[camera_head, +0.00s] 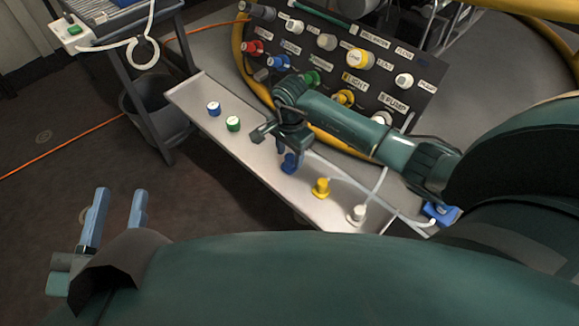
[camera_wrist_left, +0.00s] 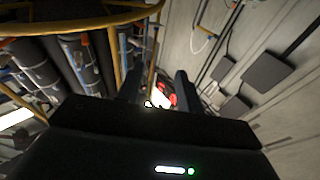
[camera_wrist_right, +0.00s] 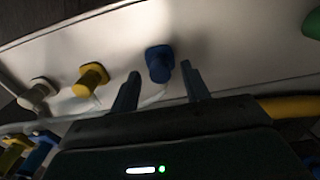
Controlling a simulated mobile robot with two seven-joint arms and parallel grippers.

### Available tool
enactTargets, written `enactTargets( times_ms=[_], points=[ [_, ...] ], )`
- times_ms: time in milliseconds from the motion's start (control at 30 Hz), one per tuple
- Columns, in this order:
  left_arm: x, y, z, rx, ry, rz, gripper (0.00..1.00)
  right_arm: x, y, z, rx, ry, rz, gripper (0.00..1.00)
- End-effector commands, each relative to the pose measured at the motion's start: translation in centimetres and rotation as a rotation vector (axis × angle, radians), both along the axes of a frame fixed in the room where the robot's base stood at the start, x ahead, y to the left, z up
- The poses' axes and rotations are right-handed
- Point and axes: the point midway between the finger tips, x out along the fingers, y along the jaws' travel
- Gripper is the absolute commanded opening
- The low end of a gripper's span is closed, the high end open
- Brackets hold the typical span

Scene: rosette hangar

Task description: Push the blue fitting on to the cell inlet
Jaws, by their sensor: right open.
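The blue fitting (camera_head: 289,163) stands on the pale shelf (camera_head: 325,212), with a pale hose near it. My right gripper (camera_head: 270,139) hangs over the shelf beside it, partly hidden by its own wrist. In the right wrist view the fingers are open, and the blue fitting (camera_wrist_right: 159,66) shows between and just beyond the fingertips, not gripped. The dark panel (camera_head: 420,115) behind has labelled ports, among them a blue one (camera_head: 278,62). I cannot read which label marks the cell inlet. My left gripper (camera_head: 120,192) is open and empty over the floor, away from the shelf.
A yellow fitting (camera_head: 320,187) and a white fitting (camera_head: 356,213) stand on the shelf to the right. A blue cap (camera_head: 213,108) and a green cap (camera_head: 233,124) are to the left. A yellow hose (camera_head: 240,55) curves around the panel. A bin (camera_head: 150,110) stands left of the shelf.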

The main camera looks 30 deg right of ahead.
Motion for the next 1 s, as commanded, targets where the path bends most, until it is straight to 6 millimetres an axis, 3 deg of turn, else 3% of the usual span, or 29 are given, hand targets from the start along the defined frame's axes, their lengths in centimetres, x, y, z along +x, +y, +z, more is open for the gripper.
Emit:
enactTargets(
  times_ms=[33,233,1000],
  points=[
    [0.0,-0.1,-0.3,-0.008,-0.010,-0.005,0.36,0.0,-0.1,-1.0,-0.001,0.001,0.000,0.46],
    [0.6,0.1,1.2,-0.002,-0.104,-0.010,0.36,0.0,0.0,-2.1,-0.001,-0.001,0.000,0.46],
    [0.7,0.1,1.7,-0.002,-0.123,-0.009,0.36,0.0,-0.1,-2.2,-0.001,-0.001,-0.001,0.46]
  ],
)
